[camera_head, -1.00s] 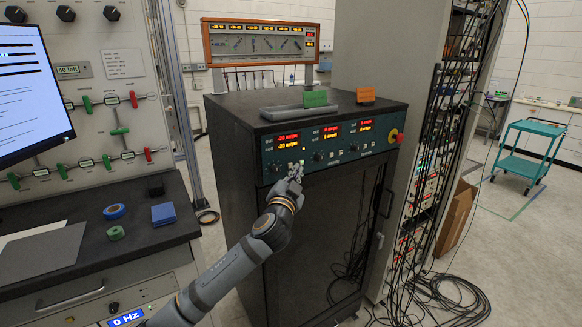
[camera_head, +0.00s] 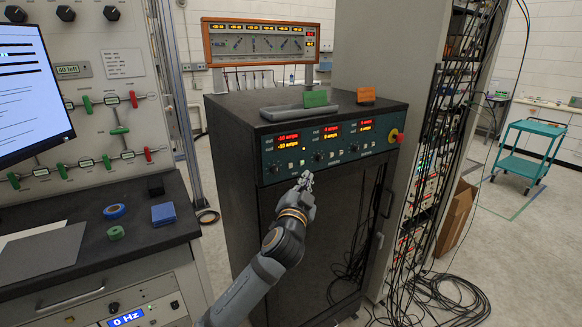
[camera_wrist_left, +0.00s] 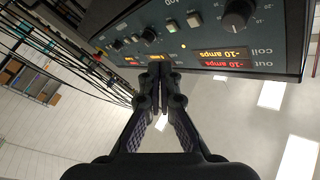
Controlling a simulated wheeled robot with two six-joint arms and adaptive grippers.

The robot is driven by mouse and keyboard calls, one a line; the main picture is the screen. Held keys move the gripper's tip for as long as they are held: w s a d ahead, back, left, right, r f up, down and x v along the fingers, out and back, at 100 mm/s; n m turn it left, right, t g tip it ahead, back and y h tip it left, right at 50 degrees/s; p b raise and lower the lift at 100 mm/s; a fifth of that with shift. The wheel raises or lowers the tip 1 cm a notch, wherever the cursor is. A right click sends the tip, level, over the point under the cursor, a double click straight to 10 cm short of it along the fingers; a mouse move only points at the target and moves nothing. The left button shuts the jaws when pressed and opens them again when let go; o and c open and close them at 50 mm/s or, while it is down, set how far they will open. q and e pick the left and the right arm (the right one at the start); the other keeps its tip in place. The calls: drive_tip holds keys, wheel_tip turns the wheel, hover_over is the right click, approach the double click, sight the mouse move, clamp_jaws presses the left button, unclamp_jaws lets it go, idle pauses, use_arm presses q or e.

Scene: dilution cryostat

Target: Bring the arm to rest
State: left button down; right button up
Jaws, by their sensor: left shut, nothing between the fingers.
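My left gripper (camera_head: 304,181) is in front of the black cabinet (camera_head: 318,230), just below its control panel (camera_head: 345,143). It is shut and empty, and apart from the panel. In the left wrist view the two fingers of my left gripper (camera_wrist_left: 160,80) meet at their tips, below the panel (camera_wrist_left: 200,35) with its knobs and switches. The panel's left display (camera_head: 288,140) reads -10 amps on both lines, and the display also shows in the left wrist view (camera_wrist_left: 223,58). My right gripper is in neither view.
A dark bench (camera_head: 90,245) with blue tape (camera_head: 114,211), green tape (camera_head: 116,233) and a blue block (camera_head: 163,213) stands at the left. A cable-hung rack (camera_head: 430,170) stands right of the cabinet, with loose cables (camera_head: 435,300) on the floor. A teal cart (camera_head: 525,150) stands farther right.

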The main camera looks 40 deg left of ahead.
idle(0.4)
use_arm(q)
wheel_tip(320, 180, down, 25)
drive_tip(key=w+a+g+h, duration=0.2)
drive_tip(key=g, duration=0.3)
drive_tip(key=s+f+g+h, duration=0.15)
drive_tip(key=s+f, duration=0.25)
drive_tip(key=f, duration=0.7)
drive_tip(key=s+f+g, duration=0.2)
drive_tip(key=s+f, duration=0.1)
drive_tip(key=f, duration=0.7)
drive_tip(key=s+d+f+n+g+h, duration=0.1)
drive_tip(key=s+d+f+g, duration=0.1)
drive_tip(key=s+f, duration=0.85)
drive_tip(key=s+d+f+g+h, duration=0.1)
drive_tip(key=s+d+f+g, duration=0.15)
drive_tip(key=s+f, duration=0.8)
drive_tip(key=s+d+f+g, duration=0.1)
drive_tip(key=s+f, duration=0.1)
drive_tip(key=s, duration=0.5)
drive_tip(key=s+d+f+n+g, duration=0.1)
drive_tip(key=s+d+f, duration=0.1)
drive_tip(key=s, duration=0.5)
drive_tip(key=s+d+f+g+h, duration=0.1)
drive_tip(key=s+f, duration=0.3)
drive_tip(key=s, duration=0.4)
drive_tip(key=shift+d+f+n+g, duration=0.2)
drive_tip(key=shift+d+n+g, duration=0.1)
drive_tip(key=shift+d+g, duration=0.2)
